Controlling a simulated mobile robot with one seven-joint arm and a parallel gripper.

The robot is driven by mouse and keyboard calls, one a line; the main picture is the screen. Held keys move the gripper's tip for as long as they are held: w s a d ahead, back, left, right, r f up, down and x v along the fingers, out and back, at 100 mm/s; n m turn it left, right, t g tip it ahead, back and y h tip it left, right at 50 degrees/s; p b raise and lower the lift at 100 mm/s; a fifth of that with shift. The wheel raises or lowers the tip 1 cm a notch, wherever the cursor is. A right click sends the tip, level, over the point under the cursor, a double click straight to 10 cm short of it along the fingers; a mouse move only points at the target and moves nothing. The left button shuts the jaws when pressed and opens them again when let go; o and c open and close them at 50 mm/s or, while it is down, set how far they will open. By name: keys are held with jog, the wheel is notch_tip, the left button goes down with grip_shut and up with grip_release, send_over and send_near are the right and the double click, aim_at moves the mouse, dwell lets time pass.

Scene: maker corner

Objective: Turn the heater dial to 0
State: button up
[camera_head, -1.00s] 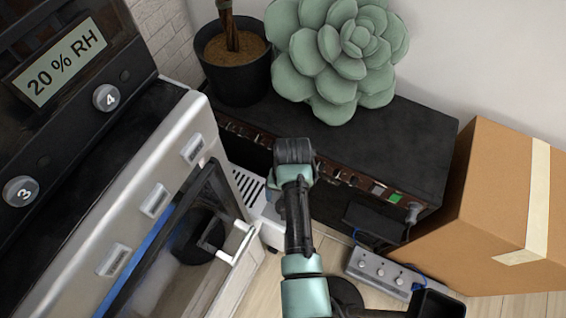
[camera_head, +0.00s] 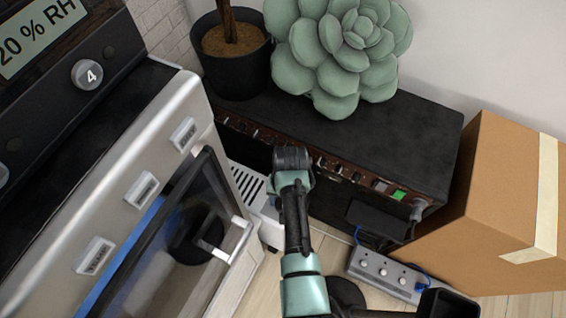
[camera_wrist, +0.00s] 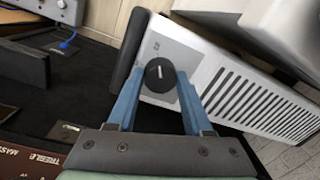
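The heater is a white box with dark vent slots, low between the cabinet and the black amplifier-like unit in the head view (camera_head: 248,183); it also fills the upper right of the wrist view (camera_wrist: 245,95). Its dial (camera_wrist: 160,74) is a round black knob with a white pointer line, on a grey panel at the heater's end. My gripper (camera_wrist: 160,80) is open, with one blue finger on each side of the dial in the picture. I cannot tell whether the fingers touch it. In the head view my arm hides the dial and the fingertips.
The black unit (camera_head: 400,130) with a row of knobs stands close beside my arm, bearing a succulent (camera_head: 335,50) and a potted plant (camera_head: 235,70). A silver cabinet (camera_head: 120,180) is at left. A power strip (camera_head: 385,272) and cardboard box (camera_head: 500,200) are at right.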

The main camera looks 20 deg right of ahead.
grip_shut()
jog(key=shift+r, duration=0.1)
